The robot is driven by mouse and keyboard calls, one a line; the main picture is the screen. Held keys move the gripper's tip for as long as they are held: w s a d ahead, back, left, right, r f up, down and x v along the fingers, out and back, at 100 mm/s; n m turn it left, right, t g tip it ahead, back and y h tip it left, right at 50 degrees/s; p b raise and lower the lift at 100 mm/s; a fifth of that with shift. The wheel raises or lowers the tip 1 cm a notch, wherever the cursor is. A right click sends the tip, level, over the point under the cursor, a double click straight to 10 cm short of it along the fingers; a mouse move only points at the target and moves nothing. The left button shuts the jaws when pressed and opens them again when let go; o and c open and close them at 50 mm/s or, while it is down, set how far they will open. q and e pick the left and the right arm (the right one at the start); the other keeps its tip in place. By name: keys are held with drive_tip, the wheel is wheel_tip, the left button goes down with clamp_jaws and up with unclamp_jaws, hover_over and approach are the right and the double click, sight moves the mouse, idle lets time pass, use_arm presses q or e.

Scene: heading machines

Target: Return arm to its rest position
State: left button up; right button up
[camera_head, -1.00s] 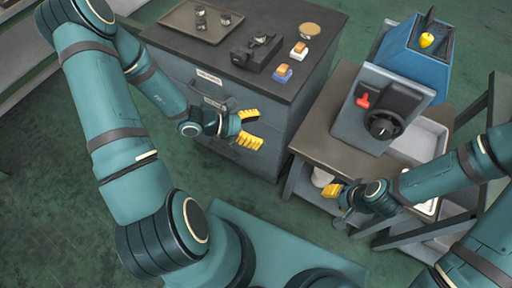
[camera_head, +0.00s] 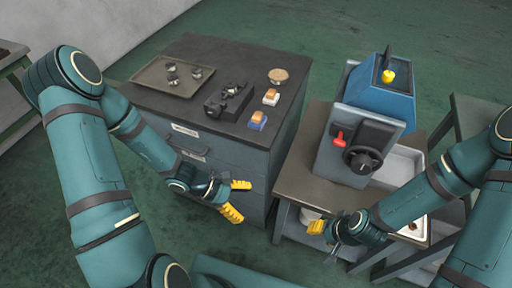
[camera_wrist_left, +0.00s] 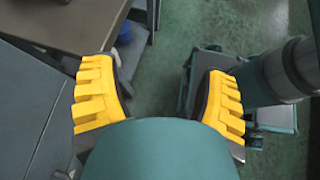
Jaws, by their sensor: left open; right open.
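My left gripper (camera_head: 236,200) is open and empty, its yellow fingers spread apart in front of the grey cabinet's drawers. In the left wrist view its two yellow fingers (camera_wrist_left: 160,100) stand wide apart with only floor between them. My right gripper (camera_head: 325,228) is low at the front of the brown machine table; its yellow fingertip shows, and the view of its jaws is partly blocked by its own body. Nothing is seen held in either gripper.
The grey cabinet (camera_head: 232,162) carries a tray (camera_head: 150,77) with small metal parts, a black fixture (camera_head: 228,101), orange-topped blocks (camera_head: 257,120) and a round dish (camera_head: 278,75). Green floor is open behind.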

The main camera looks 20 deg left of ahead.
use_arm(q)
drive_tip(key=s+f+m+g+y, duration=0.3)
drive_tip(key=s+f+m+y, duration=0.2)
drive_tip(key=m, duration=0.4)
drive_tip(key=w+d+m+t+y, duration=0.1)
drive_tip(key=w+d+m+t, duration=0.2)
drive_tip(key=m, duration=0.5)
drive_tip(key=shift+w+d+y, duration=0.4)
drive_tip(key=shift+w+d, duration=0.2)
drive_tip(key=shift+w, duration=0.4)
